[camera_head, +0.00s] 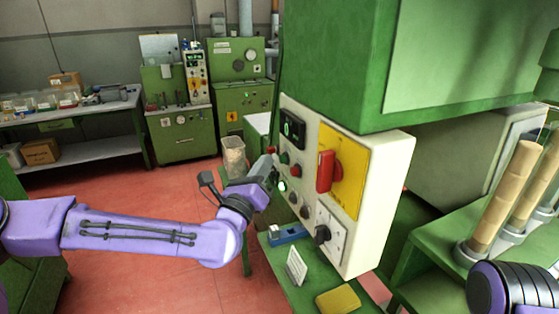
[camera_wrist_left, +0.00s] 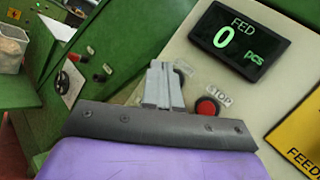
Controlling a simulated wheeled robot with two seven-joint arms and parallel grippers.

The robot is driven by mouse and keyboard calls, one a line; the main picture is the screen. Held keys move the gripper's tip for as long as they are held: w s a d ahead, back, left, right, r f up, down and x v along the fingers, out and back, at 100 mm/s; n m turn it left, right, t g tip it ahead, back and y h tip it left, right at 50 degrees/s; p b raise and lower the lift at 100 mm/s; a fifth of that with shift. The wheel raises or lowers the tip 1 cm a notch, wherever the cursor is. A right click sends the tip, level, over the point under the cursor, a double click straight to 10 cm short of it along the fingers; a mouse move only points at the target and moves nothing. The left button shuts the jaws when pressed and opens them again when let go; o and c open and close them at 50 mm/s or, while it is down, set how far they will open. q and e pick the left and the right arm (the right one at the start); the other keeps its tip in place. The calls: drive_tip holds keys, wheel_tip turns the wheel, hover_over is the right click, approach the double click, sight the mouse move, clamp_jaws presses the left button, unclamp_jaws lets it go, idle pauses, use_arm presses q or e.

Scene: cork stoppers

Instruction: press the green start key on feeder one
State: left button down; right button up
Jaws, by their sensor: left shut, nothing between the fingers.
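The white control panel (camera_head: 375,200) of the feeder faces left below a green housing. A small green key (camera_head: 284,158) sits on it under the display (camera_head: 292,128), with a red key (camera_head: 296,170) beside it. My left gripper (camera_head: 271,160) is shut and empty, its tips close to the green key; I cannot tell whether they touch. In the left wrist view the closed fingers (camera_wrist_left: 163,85) hide the green key. The red STOP key (camera_wrist_left: 207,107) shows to their right, and the display (camera_wrist_left: 238,39) reads FED 0 pcs. My right gripper is out of view.
A yellow plate with a red switch (camera_head: 326,171) and a black knob (camera_head: 322,235) are on the panel. A green glow (camera_head: 282,186) shows below the gripper. A blue item (camera_head: 288,234) and yellow block (camera_head: 338,299) lie below. Cork stacks (camera_head: 505,195) stand at right.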

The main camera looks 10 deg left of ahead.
use_arm(q)
drive_tip(key=s+a, duration=0.1)
drive_tip(key=a, duration=0.1)
drive_tip(key=s+a, duration=0.1)
drive_tip(key=a, duration=0.1)
drive_tip(key=shift+s, duration=0.4)
idle(0.5)
